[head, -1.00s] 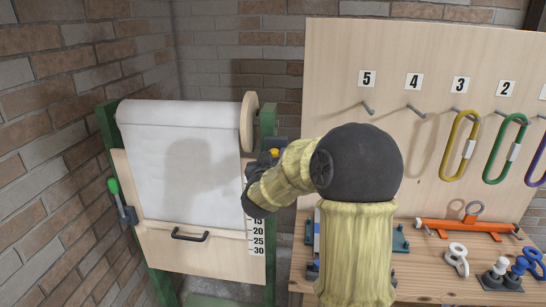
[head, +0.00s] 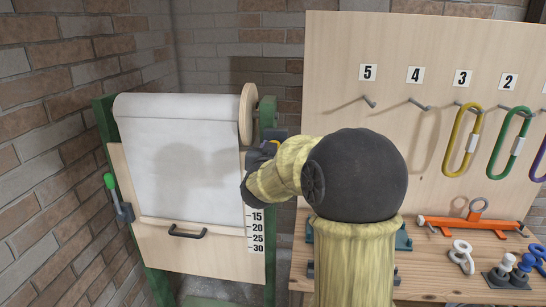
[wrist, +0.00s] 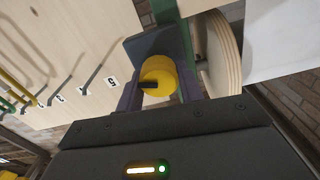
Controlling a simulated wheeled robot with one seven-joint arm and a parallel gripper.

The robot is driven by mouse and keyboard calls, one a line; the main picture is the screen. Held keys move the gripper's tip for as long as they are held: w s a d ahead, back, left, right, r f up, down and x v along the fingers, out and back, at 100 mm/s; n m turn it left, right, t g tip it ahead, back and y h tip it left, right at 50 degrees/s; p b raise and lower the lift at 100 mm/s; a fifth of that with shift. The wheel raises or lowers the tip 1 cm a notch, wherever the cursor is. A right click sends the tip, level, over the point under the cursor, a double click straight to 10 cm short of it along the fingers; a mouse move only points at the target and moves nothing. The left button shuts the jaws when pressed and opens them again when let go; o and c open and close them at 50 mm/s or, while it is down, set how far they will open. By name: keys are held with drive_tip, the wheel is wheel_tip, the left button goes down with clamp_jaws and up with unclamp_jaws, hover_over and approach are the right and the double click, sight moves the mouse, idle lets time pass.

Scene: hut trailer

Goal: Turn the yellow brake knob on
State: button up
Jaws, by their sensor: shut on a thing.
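The yellow brake knob (wrist: 158,76) shows in the wrist view as a round yellow knob with a black mark on its face. It sits by a dark bracket on the green frame of the roll stand. My gripper (wrist: 155,92) is shut on the knob, with one finger on each side of it. In the head view, my gripper (head: 262,158) is at the right side of the stand, mostly covered by my arm. Only a small bit of the yellow knob (head: 273,142) shows there.
A white sheet roll (head: 180,150) with a wooden disc (head: 248,115) hangs on the green stand. A green-handled lever (head: 112,184) is at its left. A pegboard (head: 430,60) with coloured loops stands right, above a bench (head: 440,262) with several fittings.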

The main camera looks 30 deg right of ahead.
drive_tip(key=m+b, duration=0.3)
drive_tip(key=shift+f+m+b, duration=0.35)
drive_tip(key=shift+m+b, duration=0.05)
drive_tip(key=m+b, duration=0.3)
drive_tip(key=shift+m, duration=0.3)
drive_tip(key=m+b, duration=0.3)
drive_tip(key=shift+s+d+m+b, duration=0.1)
drive_tip(key=shift+m+b, duration=1.2)
drive_tip(key=shift+m, duration=0.5)
